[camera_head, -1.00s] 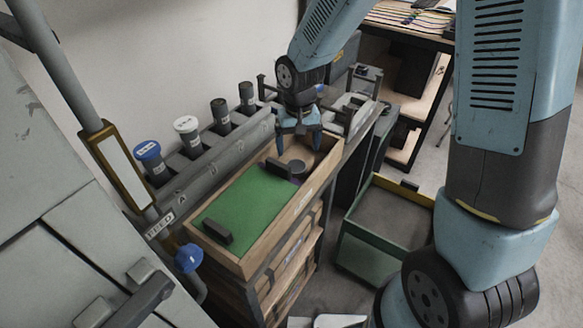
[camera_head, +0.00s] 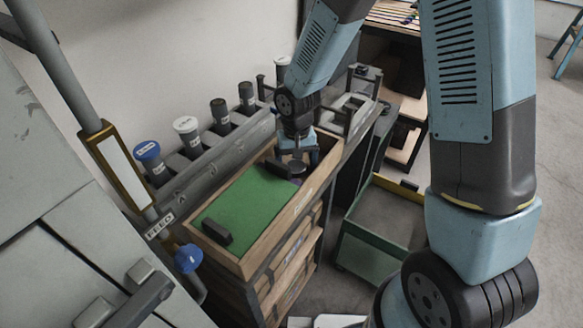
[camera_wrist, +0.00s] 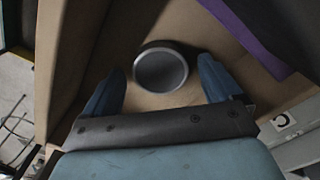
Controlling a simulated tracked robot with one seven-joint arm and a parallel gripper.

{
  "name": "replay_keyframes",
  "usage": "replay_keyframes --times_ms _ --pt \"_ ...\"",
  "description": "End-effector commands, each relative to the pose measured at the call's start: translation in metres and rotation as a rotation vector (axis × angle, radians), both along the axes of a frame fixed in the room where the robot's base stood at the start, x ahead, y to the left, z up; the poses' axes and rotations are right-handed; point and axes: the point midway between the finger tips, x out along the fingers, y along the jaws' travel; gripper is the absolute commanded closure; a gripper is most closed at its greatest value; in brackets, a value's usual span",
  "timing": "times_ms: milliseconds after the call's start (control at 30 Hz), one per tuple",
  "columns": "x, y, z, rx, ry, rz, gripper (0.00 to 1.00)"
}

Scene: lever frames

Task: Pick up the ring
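The ring (camera_wrist: 161,70) is a round, dark grey piece with a lighter rim. It lies on the bare wooden floor of the drawer (camera_head: 240,266), at its far end. In the head view the ring (camera_head: 297,168) is partly covered by my gripper (camera_head: 299,157). In the wrist view my gripper (camera_wrist: 160,76) is open, with one blue finger on each side of the ring. A gap shows between each finger and the rim. I cannot tell how far the fingertips are above the drawer floor.
A green panel (camera_head: 245,207) with a dark handle (camera_head: 217,231) at each end fills the near part of the drawer. Its purple edge (camera_wrist: 243,38) is close to the ring. Drawer walls enclose the gripper.

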Motion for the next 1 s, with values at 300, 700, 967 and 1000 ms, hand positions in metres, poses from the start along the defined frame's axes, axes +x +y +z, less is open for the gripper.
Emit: replay_keyframes --times_ms 300,700,967,1000 --pt "-0.0001 0.0002 0.0003 0.000 0.000 0.001 0.39" --pt "-0.0001 0.0004 0.0005 0.000 0.000 0.001 0.76" --pt "0.0001 0.0005 0.0020 0.000 -0.001 0.001 0.76" --pt "0.0002 0.0007 0.0037 0.001 -0.002 0.001 0.76"
